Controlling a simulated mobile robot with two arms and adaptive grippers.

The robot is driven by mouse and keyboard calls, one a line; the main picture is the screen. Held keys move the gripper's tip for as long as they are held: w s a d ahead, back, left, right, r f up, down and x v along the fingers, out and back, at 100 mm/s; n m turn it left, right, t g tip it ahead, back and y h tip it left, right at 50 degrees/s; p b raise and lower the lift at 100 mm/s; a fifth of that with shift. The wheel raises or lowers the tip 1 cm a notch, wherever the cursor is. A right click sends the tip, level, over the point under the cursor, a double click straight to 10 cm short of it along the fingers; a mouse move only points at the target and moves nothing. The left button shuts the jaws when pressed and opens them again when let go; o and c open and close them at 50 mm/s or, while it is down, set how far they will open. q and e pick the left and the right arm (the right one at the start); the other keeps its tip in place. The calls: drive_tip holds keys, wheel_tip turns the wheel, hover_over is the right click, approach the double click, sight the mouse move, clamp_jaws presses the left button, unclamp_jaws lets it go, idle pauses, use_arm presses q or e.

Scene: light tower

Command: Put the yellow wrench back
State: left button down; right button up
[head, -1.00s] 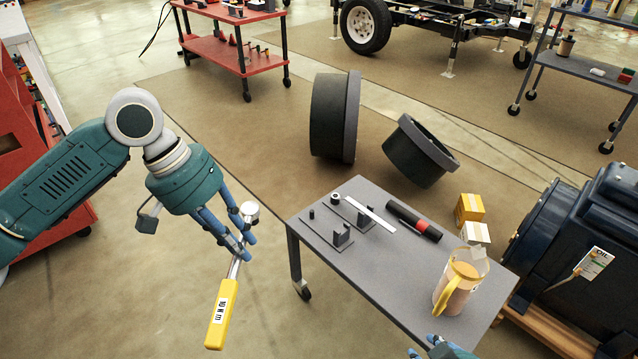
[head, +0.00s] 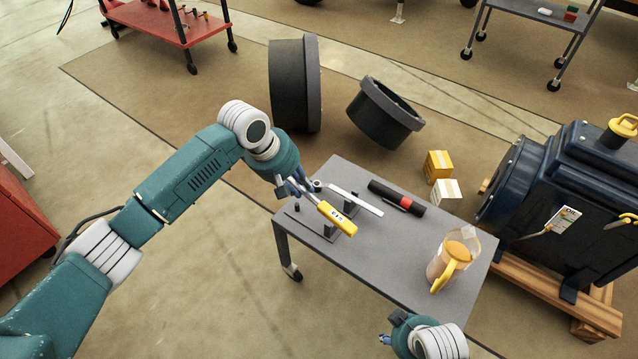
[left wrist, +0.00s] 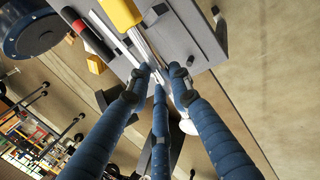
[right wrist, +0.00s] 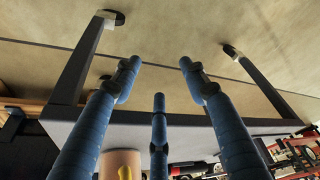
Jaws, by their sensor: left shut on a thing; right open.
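The yellow wrench (head: 337,212) has a long yellow handle with a white label and a metal shaft. My left gripper (head: 301,187) is shut on its metal shaft, and the handle points toward the lower right, over the grey table (head: 385,268). In the left wrist view the fingers (left wrist: 160,85) close around the shaft of the wrench (left wrist: 122,12). A dark holder with upright brackets (head: 330,230) stands on the table beneath the wrench, partly covered by it. I cannot tell whether they touch. My right gripper (right wrist: 160,75) is open and empty beside the table's near edge.
A metal ruler (head: 357,202) and a black-and-red cylinder (head: 396,196) lie on the table. A jug with a yellow handle (head: 449,268) stands at its right. Small boxes (head: 440,165), a dark blue motor (head: 560,190) and large dark rings (head: 293,88) are beyond.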

use_arm(q)
drive_tip(key=shift+n, duration=0.9)
drive_tip(key=d+f, duration=0.1)
drive_tip(key=d+p, duration=0.1)
drive_tip(key=d, duration=0.1)
drive_tip(key=d+f+p, duration=0.1)
drive_tip(key=shift+w+d+f, duration=0.3)
drive_tip(key=shift+w+d, duration=0.1)
use_arm(e)
drive_tip(key=s+f+g, duration=0.1)
drive_tip(key=s+f, duration=0.2)
drive_tip(key=f, duration=0.3)
drive_tip(key=s+d+f, duration=0.1)
drive_tip(key=s+f, duration=0.3)
drive_tip(key=f, duration=0.3)
drive_tip(key=shift+s+f+g, duration=0.3)
drive_tip(key=shift+g, duration=0.1)
drive_tip(key=shift+d, duration=0.1)
use_arm(q)
wheel_tip(320, 180, down, 6)
drive_tip(key=b, duration=0.9)
use_arm(e)
drive_tip(key=w+r, duration=0.2)
drive_tip(key=r, duration=0.9)
drive_tip(key=w+r+t, duration=0.1)
drive_tip(key=w+r, duration=0.1)
drive_tip(key=r, duration=0.8)
drive_tip(key=shift+w+r+t, duration=0.25)
drive_tip(key=shift+r+t, duration=0.05)
drive_tip(key=shift+r, duration=0.1)
